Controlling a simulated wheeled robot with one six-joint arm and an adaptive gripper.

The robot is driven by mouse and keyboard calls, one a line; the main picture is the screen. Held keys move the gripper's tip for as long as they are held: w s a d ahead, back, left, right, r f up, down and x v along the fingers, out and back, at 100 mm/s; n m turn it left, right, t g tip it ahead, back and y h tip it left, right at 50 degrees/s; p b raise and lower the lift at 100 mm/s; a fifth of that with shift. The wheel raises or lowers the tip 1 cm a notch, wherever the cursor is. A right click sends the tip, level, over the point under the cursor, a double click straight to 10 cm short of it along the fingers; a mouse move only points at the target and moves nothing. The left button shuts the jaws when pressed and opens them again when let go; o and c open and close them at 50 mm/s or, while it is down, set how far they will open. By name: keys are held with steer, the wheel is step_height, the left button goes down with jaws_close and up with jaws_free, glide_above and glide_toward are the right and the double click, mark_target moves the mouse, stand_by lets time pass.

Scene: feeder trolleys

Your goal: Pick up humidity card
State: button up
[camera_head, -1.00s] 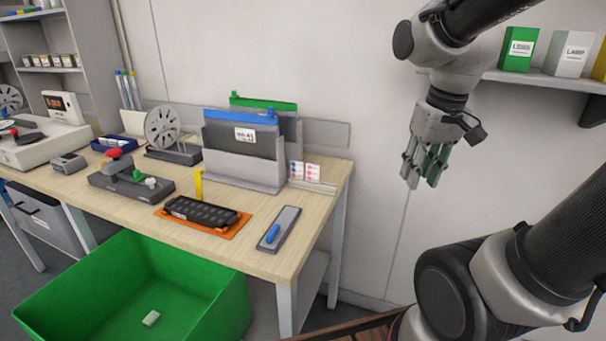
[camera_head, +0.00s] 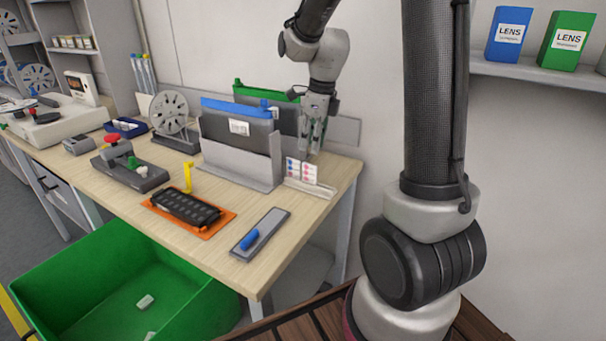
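Two small white humidity cards with pink and blue dots stand upright side by side in a low pale holder (camera_head: 312,189) at the bench's right back corner. The left card (camera_head: 293,168) and the right card (camera_head: 309,174) look almost touching. My gripper (camera_head: 311,151) points down just above and behind the cards, close to the right one. Its fingers look apart with nothing seen between them. Whether a fingertip touches a card cannot be told from here.
A grey file rack (camera_head: 240,163) with blue-topped and green-topped folders stands just left of the cards. An orange mat (camera_head: 218,226) with a black tray and a grey plate (camera_head: 271,221) with a blue piece lie in front. A green bin (camera_head: 60,281) stands below the bench.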

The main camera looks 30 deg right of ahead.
mark_target(310, 165)
steer(key=shift+a+f+m, duration=0.1)
steer(key=shift+m, duration=0.9)
steer(key=f, duration=0.7)
steer(key=shift+w+a+f, duration=0.2)
steer(key=shift+a+f, duration=0.05)
steer(key=shift+f, duration=0.05)
jaws_close()
